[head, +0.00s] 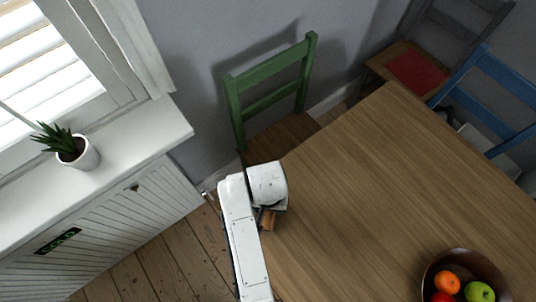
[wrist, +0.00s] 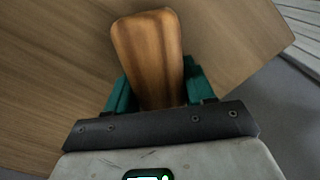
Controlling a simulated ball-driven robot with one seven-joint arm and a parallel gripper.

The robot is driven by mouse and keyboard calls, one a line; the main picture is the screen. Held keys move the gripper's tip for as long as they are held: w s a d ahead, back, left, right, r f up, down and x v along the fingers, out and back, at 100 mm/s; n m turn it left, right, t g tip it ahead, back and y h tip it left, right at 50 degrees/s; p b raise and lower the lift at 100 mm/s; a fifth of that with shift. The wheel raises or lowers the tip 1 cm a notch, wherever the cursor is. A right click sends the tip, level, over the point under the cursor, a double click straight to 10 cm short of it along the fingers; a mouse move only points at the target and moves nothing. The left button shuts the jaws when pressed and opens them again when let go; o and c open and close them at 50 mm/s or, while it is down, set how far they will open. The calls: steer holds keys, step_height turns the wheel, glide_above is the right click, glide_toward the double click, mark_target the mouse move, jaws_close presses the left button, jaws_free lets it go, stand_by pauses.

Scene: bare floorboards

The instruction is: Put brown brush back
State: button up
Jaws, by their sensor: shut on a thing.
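The brown brush (wrist: 148,58) shows in the wrist view as a wooden, rounded block. It sits between the two green fingers of my gripper (wrist: 153,90), which is shut on it. In the head view a small part of the brown brush (head: 267,219) shows below my white wrist, by the left edge of the wooden table. The rest of it is hidden by my arm there. The gripper's fingers are hard to make out in the head view.
The wooden table (head: 370,180) is mostly clear, with a fruit bowl (head: 430,270) at its front. A green chair (head: 270,70) stands behind my wrist. A white cabinet (head: 110,225) with a potted plant (head: 78,150) is at left. Floorboards (head: 165,262) lie between.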

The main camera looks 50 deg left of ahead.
steer(key=o, duration=1.1)
step_height(320, 180, up, 12)
steer(key=shift+r, duration=0.15)
